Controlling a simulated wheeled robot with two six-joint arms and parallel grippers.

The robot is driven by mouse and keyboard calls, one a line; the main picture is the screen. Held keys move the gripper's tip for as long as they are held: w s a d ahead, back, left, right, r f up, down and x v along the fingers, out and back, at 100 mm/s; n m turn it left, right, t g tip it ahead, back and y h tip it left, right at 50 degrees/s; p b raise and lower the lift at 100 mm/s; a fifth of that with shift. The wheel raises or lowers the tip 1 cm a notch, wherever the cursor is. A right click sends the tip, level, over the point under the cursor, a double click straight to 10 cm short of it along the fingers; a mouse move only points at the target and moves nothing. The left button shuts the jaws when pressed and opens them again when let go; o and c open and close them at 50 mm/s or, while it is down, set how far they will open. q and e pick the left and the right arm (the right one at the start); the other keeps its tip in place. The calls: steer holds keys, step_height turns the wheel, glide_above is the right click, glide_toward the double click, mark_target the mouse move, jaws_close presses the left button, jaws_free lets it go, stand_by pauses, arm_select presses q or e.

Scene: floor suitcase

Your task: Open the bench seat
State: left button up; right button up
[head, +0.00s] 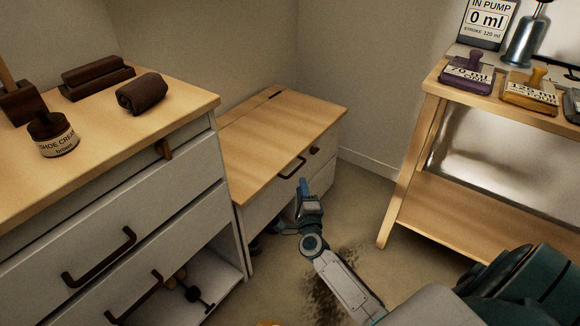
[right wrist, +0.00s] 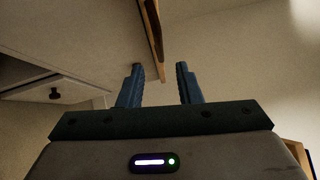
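The bench (head: 270,140) is a low chest with a light wood seat and a white front, between the dresser and the corner. Its seat lies flat and closed. A dark handle (head: 293,168) sits at the seat's front edge. My right gripper (head: 304,187) is just in front of and below that handle, apart from it as far as I can tell. In the right wrist view its two blue fingers (right wrist: 160,85) are spread with nothing between them. A wooden edge (right wrist: 153,40) shows beyond the fingertips. My left gripper is not in view.
A white dresser (head: 130,215) with a wood top stands left, holding a shoe cream jar (head: 54,137), a dark rolled cloth (head: 142,93) and brushes (head: 97,77). A wooden stand (head: 410,165) with labelled blocks is at right. The floor between has a dark smudge.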

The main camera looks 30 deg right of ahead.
mark_target(297, 168)
steer(key=b+x, duration=0.1)
steer(key=x, duration=0.7)
steer(key=shift+w+d+b, duration=0.15)
steer(key=shift+w+b, duration=0.15)
steer(key=shift+b, duration=0.05)
jaws_close()
